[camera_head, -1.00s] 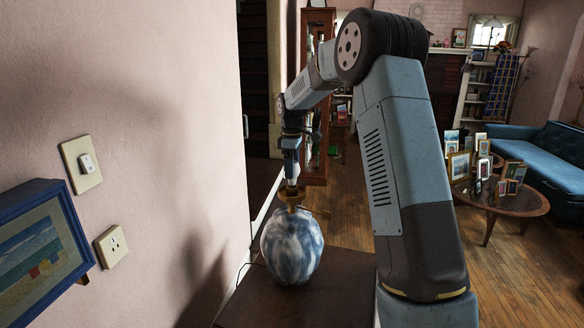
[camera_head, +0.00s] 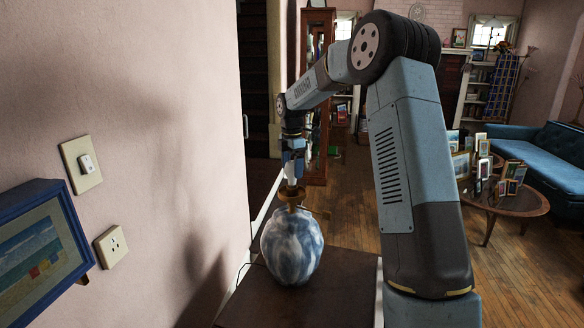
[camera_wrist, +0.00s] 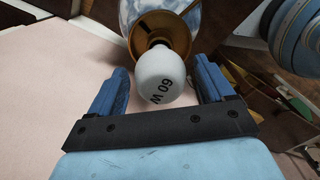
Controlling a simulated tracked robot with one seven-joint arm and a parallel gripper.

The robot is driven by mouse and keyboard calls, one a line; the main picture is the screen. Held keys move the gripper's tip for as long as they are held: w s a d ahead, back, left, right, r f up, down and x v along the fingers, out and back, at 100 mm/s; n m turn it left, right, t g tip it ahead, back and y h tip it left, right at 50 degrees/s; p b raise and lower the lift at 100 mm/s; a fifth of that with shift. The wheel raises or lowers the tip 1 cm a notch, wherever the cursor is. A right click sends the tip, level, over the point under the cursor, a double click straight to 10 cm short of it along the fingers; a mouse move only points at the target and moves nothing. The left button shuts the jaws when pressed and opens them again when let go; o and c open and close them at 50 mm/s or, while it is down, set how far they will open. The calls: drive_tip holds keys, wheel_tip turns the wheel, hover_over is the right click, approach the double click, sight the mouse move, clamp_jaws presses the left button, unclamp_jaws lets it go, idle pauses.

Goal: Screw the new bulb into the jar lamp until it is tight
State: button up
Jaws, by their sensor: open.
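The jar lamp (camera_head: 292,248) is a rounded blue-and-white mottled jar with a brass-coloured top fitting (camera_head: 291,194), standing on a dark wooden surface. The white bulb (camera_wrist: 160,74), marked "60 W", sits upright with its neck at the lamp's brass socket (camera_wrist: 162,32). How far it is threaded in cannot be told. In the head view the bulb (camera_head: 291,172) shows small and pale above the brass. My gripper (camera_wrist: 162,80) is open, with one blue finger on each side of the bulb and visible gaps to it. It points down over the lamp.
The pink wall (camera_head: 150,100) stands close on the left, with a switch (camera_head: 86,164), a socket plate (camera_head: 113,246) and a blue-framed picture (camera_head: 40,245). A round table (camera_head: 510,203) with photo frames and a blue sofa (camera_head: 550,160) are farther right.

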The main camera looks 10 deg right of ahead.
drive_tip(key=n, duration=0.8)
drive_tip(key=shift+n, duration=0.4)
